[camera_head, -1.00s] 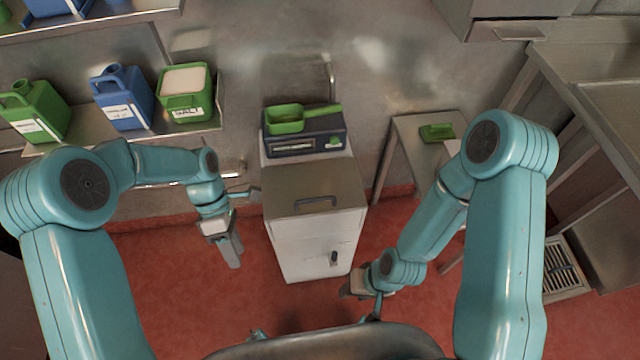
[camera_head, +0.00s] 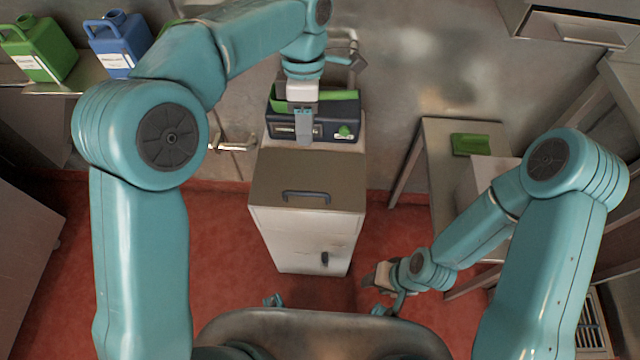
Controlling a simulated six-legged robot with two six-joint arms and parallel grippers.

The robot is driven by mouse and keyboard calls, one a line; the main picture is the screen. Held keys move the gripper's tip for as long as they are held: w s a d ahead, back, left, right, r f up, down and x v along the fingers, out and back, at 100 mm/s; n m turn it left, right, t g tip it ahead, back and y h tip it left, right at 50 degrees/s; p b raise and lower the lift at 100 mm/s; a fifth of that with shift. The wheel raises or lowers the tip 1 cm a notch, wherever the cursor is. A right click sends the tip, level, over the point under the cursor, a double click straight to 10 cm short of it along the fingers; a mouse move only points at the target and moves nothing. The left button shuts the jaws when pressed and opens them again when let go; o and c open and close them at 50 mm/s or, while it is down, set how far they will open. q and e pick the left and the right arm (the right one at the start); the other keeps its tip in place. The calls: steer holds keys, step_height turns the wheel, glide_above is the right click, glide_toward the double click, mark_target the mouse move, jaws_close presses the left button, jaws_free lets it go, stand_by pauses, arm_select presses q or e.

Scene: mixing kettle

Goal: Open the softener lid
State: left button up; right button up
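The white cabinet (camera_head: 302,240), which appears to be the softener, stands on the red floor in the middle. Its flat grey-brown lid (camera_head: 330,177) is shut, with a dark bar handle (camera_head: 306,196) near its front edge. My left gripper (camera_head: 303,135) points down in front of the scale behind the lid, apart from the handle in the picture. Its fingers overlap in this view, so its opening cannot be told. My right gripper (camera_head: 378,280) hangs low at the right of the cabinet, away from the lid; its fingers are too small to read.
A dark scale (camera_head: 342,118) with a green scoop, partly hidden by my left gripper, sits behind the lid. Green (camera_head: 40,52) and blue (camera_head: 118,45) jugs stand on a shelf at upper left. A metal side table (camera_head: 437,150) at right carries a green object (camera_head: 475,145).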

arm_select(q)
steer(key=d, duration=0.1)
steer(key=b, duration=0.4)
glide_toward(312, 193)
steer(key=x, duration=0.7)
steer(key=shift+f, duration=0.4)
jaws_close()
